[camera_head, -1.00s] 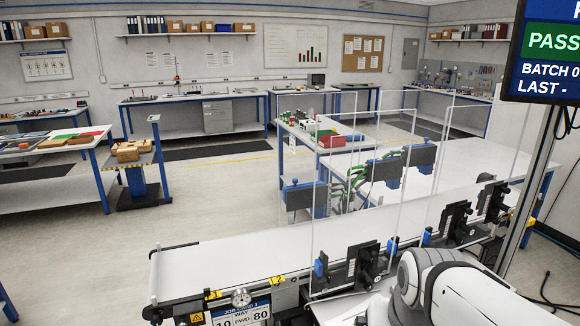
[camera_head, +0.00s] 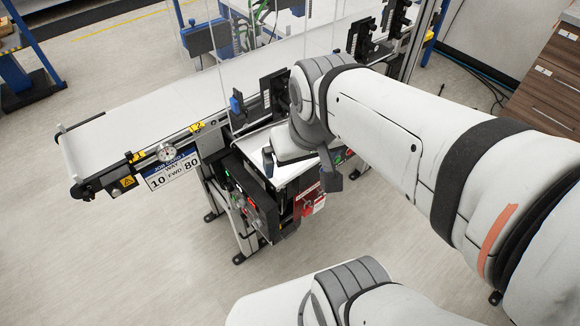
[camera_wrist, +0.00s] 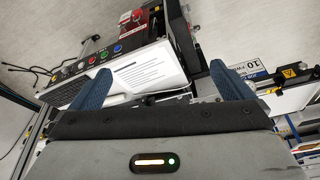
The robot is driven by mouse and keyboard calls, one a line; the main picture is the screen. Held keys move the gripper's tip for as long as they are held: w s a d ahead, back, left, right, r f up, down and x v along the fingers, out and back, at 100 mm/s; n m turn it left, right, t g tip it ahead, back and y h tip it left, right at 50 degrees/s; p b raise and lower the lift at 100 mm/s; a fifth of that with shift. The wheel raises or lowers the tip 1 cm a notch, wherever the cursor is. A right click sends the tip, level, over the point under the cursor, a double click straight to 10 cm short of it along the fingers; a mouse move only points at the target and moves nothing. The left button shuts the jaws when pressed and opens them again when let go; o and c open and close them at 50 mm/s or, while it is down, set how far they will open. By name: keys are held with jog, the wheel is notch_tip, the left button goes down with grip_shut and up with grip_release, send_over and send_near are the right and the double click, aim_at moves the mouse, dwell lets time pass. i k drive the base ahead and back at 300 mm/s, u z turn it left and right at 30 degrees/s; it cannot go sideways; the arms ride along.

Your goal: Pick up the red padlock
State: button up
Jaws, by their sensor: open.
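A red item (camera_head: 307,202) with pale marks hangs at the end of the dark control box beneath the conveyor in the head view. It appears to be the red padlock with its tag, but the two are too small to tell apart. Red also shows at the top of the wrist view (camera_wrist: 134,17), beyond the buttons. My gripper (camera_head: 300,169) is above and slightly left of the red item in the head view. In the wrist view my gripper (camera_wrist: 160,84) has its two blue fingers wide apart, with nothing between them but a white printed sheet below.
The control box (camera_head: 248,198) has several coloured buttons. The white conveyor belt (camera_head: 135,122) runs behind it, with black sensor brackets (camera_head: 273,90) along its near edge. A wooden drawer cabinet (camera_head: 553,75) stands at the upper right. The floor (camera_head: 120,255) at the left front is clear.

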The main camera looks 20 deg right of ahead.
aim_at(306, 209)
jog(key=z, duration=1)
jog(key=k, duration=0.55)
jog(key=u, duration=1)
